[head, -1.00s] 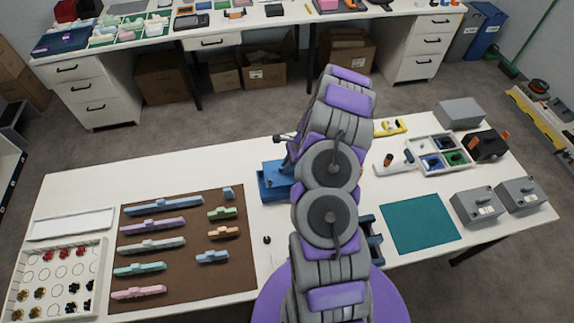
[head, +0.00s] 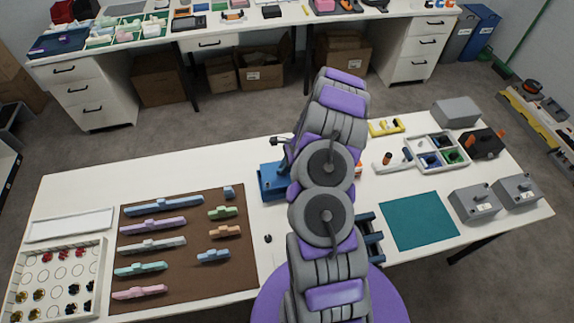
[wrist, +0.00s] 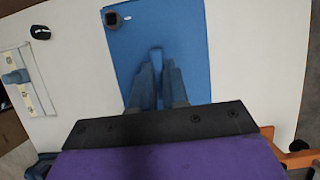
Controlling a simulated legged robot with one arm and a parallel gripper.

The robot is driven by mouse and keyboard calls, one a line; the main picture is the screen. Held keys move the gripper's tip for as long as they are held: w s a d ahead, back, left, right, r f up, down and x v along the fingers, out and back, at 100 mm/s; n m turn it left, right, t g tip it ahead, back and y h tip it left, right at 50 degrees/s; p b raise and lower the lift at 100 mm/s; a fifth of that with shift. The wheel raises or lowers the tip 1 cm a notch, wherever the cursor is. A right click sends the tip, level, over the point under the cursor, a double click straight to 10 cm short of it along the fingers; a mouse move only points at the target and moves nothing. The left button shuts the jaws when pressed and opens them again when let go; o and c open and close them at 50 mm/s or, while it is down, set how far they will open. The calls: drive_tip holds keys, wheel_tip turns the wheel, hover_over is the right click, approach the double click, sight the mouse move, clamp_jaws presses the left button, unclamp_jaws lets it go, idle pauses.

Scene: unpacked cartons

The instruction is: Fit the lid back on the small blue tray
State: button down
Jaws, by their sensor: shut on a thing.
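In the wrist view my gripper (wrist: 158,82) is shut, its two fingers on either side of a narrow blue upright piece that looks like the lid's handle. A flat blue panel (wrist: 185,40), which looks like the lid, lies below the fingertips. A dark round knob shows at its upper left corner. Whether the panel touches a tray beneath it cannot be told. In the head view my arm hides the gripper and the space around it. A blue object (head: 271,183) with a dark lever shows partly at the arm's left.
The brown mat (head: 190,265) with several pastel pieces lies on the left of the white table. A teal mat (head: 418,220), grey boxes (head: 474,201) and a compartment tray (head: 437,152) are on the right. A dark blue rack (head: 370,240) stands close to the arm.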

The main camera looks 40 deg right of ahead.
drive_tip(key=shift+a+f, duration=0.15)
drive_tip(key=shift+f, duration=0.25)
drive_tip(key=shift+d+f, duration=0.45)
drive_tip(key=shift+d, duration=0.25)
drive_tip(key=c, duration=1.5)
unclamp_jaws()
drive_tip(key=o, duration=0.4)
drive_tip(key=shift+a+r, duration=0.2)
drive_tip(key=shift+a, duration=0.35)
drive_tip(key=shift+o, duration=0.2)
drive_tip(key=shift+d, duration=0.1)
